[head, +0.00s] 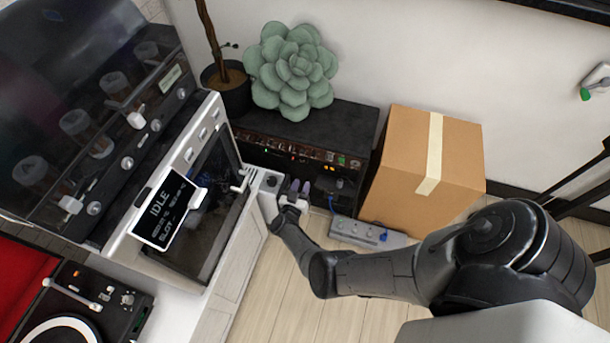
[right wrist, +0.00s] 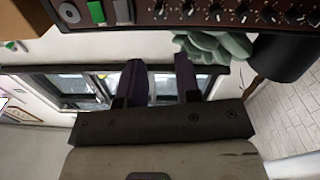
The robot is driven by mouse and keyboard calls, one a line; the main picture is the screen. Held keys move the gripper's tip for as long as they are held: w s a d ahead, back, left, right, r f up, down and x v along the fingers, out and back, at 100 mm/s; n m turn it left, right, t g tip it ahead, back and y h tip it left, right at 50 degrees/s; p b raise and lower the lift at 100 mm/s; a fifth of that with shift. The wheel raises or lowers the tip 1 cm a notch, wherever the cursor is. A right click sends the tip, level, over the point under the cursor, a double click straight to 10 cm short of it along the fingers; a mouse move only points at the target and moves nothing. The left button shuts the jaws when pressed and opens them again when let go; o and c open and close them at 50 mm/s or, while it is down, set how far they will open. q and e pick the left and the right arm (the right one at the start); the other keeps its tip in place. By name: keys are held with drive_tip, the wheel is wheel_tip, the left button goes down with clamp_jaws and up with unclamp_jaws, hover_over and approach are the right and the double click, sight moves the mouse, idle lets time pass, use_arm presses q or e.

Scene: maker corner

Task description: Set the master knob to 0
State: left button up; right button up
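The black amplifier (head: 300,150) stands against the wall, with a row of knobs and a green switch (head: 341,160) along its brown front panel. The right wrist view shows this panel (right wrist: 205,12) upside down at the top edge, with several dark knobs, a green switch and a round silver jack. I cannot read which knob is the master or its setting. My right gripper (head: 295,188) is in front of the amplifier, below the panel. Its two dark purple fingers (right wrist: 158,80) are apart, with nothing between them, and clear of the knobs. My left gripper is out of view.
A cardboard box (head: 424,165) stands right of the amplifier, and a grey pedal unit (head: 368,234) lies on the floor. A white-framed machine (head: 200,200) stands close left of my gripper.

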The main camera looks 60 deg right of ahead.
drive_tip(key=shift+s+a, duration=0.2)
drive_tip(key=shift+a, duration=0.5)
drive_tip(key=shift+d, duration=0.1)
